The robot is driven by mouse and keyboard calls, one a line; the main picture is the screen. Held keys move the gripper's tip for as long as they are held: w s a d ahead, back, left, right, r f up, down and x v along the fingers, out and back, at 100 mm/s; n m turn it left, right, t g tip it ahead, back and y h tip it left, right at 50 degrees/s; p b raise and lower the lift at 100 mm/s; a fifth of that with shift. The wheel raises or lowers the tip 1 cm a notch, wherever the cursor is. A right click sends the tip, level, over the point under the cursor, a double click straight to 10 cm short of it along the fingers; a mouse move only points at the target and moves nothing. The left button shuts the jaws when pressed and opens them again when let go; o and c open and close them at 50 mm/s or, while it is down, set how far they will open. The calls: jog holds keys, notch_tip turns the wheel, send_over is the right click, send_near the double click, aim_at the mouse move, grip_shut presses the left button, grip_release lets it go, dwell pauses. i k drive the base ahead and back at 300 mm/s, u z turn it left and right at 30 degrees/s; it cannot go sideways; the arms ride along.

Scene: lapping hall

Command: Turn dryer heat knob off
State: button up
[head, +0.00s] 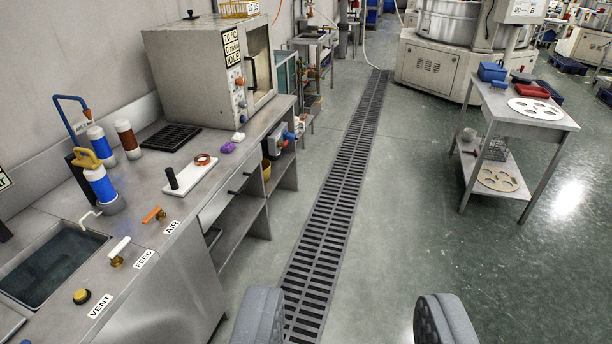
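The dryer is a beige box (183,70) on the steel bench at the upper left. Its display panel (231,47) reads 70 °C, 0 min, IDLE. A column of small controls runs down its front below the display, with an orange-red knob (240,81) at the top. The labels by the controls are too small to read, so I cannot tell which is the heat knob. My gripper (350,312) shows at the bottom edge, its two grey ribbed fingers wide apart with nothing between them. It is well apart from the dryer, over the floor.
The bench (150,215) carries bottles, a sink (50,265) and valves labelled AIR, FEED and VENT. A floor grate (345,165) runs along the clear aisle. A steel cart (525,118) stands at right, and a large machine (435,65) behind it.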

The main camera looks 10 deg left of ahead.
aim_at(240, 82)
jog(key=u, duration=0.4)
jog(key=i, duration=2.8)
jog(key=z, duration=0.45)
jog(key=i, duration=1.1)
jog(key=z, duration=0.25)
